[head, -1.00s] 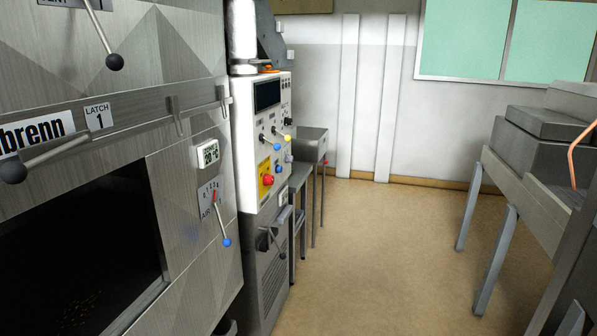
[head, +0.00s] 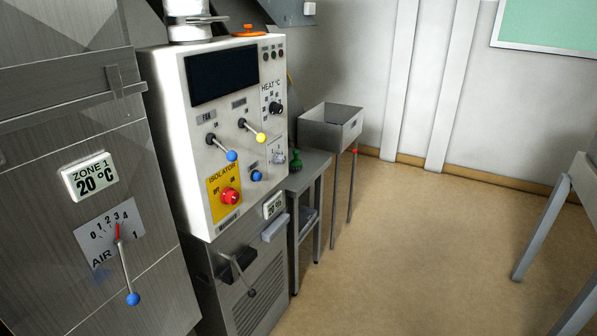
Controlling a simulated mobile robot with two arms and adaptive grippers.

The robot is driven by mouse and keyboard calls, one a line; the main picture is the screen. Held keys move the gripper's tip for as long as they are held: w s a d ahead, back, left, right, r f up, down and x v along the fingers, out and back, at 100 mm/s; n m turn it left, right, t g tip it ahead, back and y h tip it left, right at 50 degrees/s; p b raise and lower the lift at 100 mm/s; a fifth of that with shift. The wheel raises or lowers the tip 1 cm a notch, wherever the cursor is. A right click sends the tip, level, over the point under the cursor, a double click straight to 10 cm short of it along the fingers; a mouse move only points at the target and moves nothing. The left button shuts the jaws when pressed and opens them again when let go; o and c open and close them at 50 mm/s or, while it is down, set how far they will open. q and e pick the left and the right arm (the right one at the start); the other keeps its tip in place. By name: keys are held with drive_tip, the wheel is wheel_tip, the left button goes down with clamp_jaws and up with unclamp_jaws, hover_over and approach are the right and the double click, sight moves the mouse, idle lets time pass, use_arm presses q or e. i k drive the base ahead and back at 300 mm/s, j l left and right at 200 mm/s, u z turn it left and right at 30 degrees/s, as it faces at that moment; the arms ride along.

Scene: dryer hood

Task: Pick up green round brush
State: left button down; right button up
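A small green object (head: 296,160), probably the green round brush, shows on the small grey side table (head: 312,166) just right of the white control cabinet. It is small in the head view and partly hidden by the cabinet's edge, so its full shape cannot be told. Neither of my grippers is in the head view.
The white control cabinet (head: 170,110) with levers and a red isolator knob (head: 230,196) stands in front of the side table. Open floor (head: 420,240) lies to the right, with a grey bench leg (head: 541,228) at the right edge.

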sight(296, 164)
drive_tip(key=i+z, duration=0.15)
drive_tip(key=i, duration=0.4)
drive_tip(key=i+l+u, duration=0.1)
drive_tip(key=i, duration=0.2)
drive_tip(key=i+l+u, duration=0.15)
drive_tip(key=i, duration=0.15)
